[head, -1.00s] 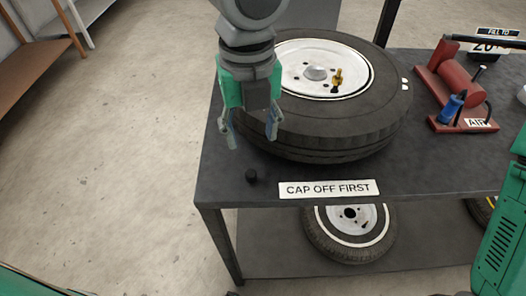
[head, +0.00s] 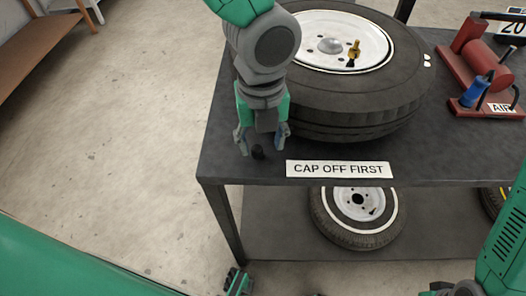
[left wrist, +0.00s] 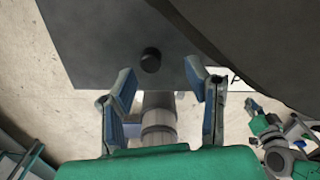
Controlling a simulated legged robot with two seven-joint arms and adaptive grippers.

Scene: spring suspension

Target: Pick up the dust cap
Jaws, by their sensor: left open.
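The dust cap (head: 258,152) is a small black cylinder standing on the dark tabletop near its front left corner. It also shows in the left wrist view (left wrist: 150,60), just beyond my fingertips and roughly between their lines. My left gripper (head: 262,143) points down over the cap, its fingers spread to either side of it in the head view. It is open and holds nothing; I cannot tell whether a finger touches the cap. A green and grey part of mine, perhaps my right gripper (head: 238,282), shows at the bottom edge, too cut off to read.
A large tyre on a white wheel (head: 345,100) lies just behind my left gripper. A "CAP OFF FIRST" label (head: 339,169) lies right of the cap. A red air compressor (head: 483,65) stands at the right. A smaller wheel (head: 357,217) is on the lower shelf.

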